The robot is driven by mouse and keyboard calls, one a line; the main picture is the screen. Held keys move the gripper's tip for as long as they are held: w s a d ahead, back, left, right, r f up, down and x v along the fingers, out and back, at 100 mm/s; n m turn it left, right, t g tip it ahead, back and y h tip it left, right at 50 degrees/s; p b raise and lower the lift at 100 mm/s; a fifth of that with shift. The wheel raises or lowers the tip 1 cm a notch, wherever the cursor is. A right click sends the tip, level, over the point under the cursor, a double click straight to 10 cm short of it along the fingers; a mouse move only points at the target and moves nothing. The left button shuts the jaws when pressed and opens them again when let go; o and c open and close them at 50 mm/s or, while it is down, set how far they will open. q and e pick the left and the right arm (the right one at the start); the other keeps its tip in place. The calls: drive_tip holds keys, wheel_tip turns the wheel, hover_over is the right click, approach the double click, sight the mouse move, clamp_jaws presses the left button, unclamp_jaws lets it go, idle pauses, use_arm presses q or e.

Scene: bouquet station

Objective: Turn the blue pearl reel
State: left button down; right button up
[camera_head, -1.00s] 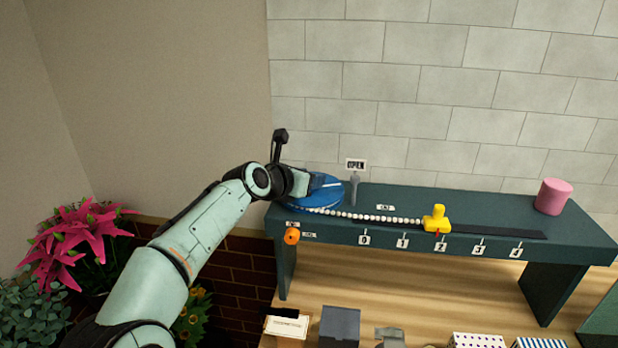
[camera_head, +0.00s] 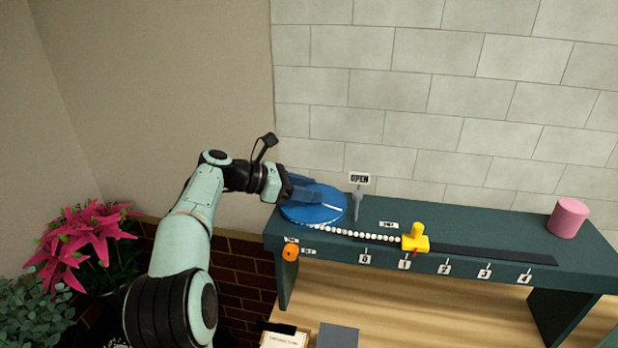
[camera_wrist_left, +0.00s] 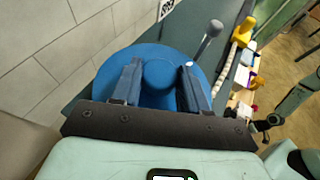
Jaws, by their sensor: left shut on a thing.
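The blue pearl reel (camera_head: 318,213) is a round disc on the left end of a dark green shelf (camera_head: 470,222). A strand of white pearls (camera_head: 362,233) runs from it to a yellow slider (camera_head: 415,238) with a red pointer near mark 1. My left gripper (camera_head: 302,190) reaches the reel from the left. In the left wrist view the fingers (camera_wrist_left: 156,85) are shut on the reel's raised round knob (camera_wrist_left: 159,75). The reel's disc (camera_wrist_left: 165,50) shows around them.
A grey lever (camera_head: 357,203) stands beside the reel below an OPEN sign (camera_head: 360,179). An orange knob (camera_head: 290,251) is on the shelf's front left. A pink cylinder (camera_head: 568,217) stands at the right end. Pink flowers (camera_head: 80,245) are at the lower left.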

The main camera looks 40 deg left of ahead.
use_arm(q)
drive_tip(key=shift+w+a+m+g+h, duration=0.25)
drive_tip(key=shift+m+g+h, duration=0.25)
drive_tip(key=shift+m+h, duration=0.3)
drive_tip(key=shift+m+g+h, duration=0.9)
drive_tip(key=shift+m, duration=0.3)
use_arm(e)
drive_tip(key=shift+w+a+r, duration=0.2)
drive_tip(key=shift+w+r, duration=0.2)
drive_tip(key=shift+w, duration=0.25)
use_arm(q)
drive_tip(key=shift+g, duration=0.3)
drive_tip(key=c, duration=0.6)
unclamp_jaws()
